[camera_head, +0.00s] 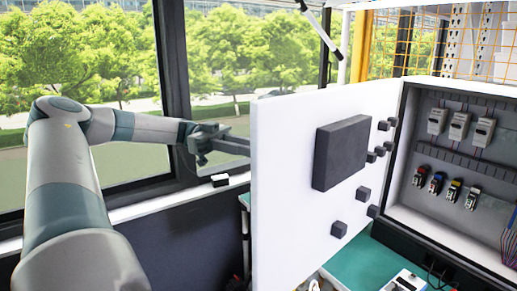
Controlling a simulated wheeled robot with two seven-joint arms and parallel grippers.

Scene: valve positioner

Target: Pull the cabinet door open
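The white cabinet door (285,190) stands swung out from the cabinet (396,215), and the interior is visible. The door face toward me carries a large dark box (341,153) and several small dark blocks. My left arm comes in from the left. My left gripper (238,146) is at the door's far-left edge, at about mid height. Its finger ends meet or pass behind that edge, so I cannot tell whether they touch the door or how far apart they are. My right gripper is not in view.
Inside the cabinet are grey meter-like units (459,127) and several coloured breakers (437,183). A green work surface (376,262) lies below, with a white device (404,281) on it. A window and its sill (150,207) are behind my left arm. An orange mesh stands behind the cabinet.

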